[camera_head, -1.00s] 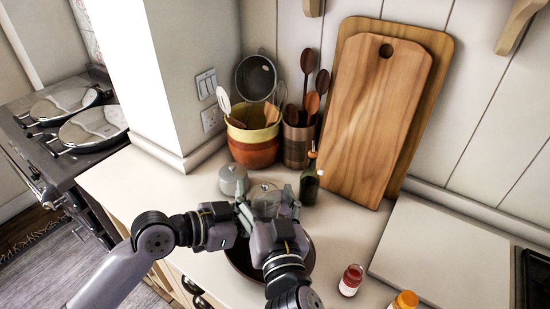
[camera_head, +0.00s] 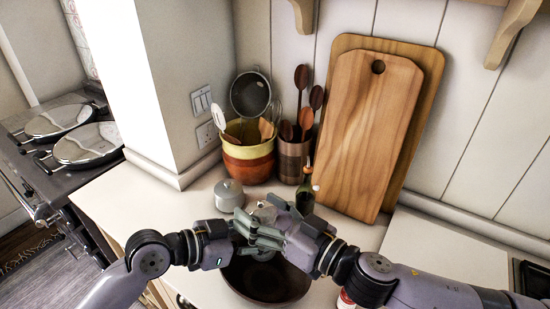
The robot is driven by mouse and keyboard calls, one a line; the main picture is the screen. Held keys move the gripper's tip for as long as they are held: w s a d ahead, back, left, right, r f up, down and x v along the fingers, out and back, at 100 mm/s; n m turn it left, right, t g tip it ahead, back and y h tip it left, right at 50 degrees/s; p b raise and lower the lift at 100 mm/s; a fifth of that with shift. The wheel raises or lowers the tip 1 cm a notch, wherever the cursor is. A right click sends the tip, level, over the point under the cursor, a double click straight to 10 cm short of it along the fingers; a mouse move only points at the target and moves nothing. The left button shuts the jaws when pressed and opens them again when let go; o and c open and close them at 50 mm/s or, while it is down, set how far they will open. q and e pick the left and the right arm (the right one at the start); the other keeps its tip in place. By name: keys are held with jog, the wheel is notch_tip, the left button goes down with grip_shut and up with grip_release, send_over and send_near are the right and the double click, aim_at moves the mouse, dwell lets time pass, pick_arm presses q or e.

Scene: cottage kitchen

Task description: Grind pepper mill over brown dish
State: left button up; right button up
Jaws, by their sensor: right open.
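The brown dish (camera_head: 262,288) is a dark round bowl on the counter at the bottom middle. A greyish pepper mill (camera_head: 264,254) is upright above it, largely hidden by both grippers. My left gripper (camera_head: 248,228) comes in from the left and is around the mill, apparently shut on it; its fingertips are partly covered. My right gripper (camera_head: 266,227) comes in from the right, with its open fingers around the mill's upper part, close to the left fingers. Whether the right fingers touch the mill cannot be told.
A small lidded grey pot (camera_head: 229,197) and a dark green bottle (camera_head: 305,194) stand just behind the grippers. A yellow-and-red crock (camera_head: 248,160), a utensil holder (camera_head: 293,160) and wooden boards (camera_head: 368,135) are against the wall. A red jar (camera_head: 345,301) is partly hidden under my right arm.

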jog(key=n+g+y, duration=0.1)
jog(key=n+g, duration=0.1)
jog(key=n+g+y, duration=0.2)
jog(key=g, duration=0.1)
jog(key=shift+w+d+f+g, duration=0.1)
jog(key=shift+f+g, duration=0.05)
jog(key=shift+g, duration=0.15)
jog(key=v, duration=1.2)
notch_tip(320, 180, up, 13)
jog(key=n+g+h, duration=0.6)
jog(key=n+h, duration=0.8)
jog(key=n, duration=0.6)
send_over(265, 215)
jog(key=d, duration=0.2)
jog(key=shift+w, duration=0.35)
jog(key=shift+n, duration=0.3)
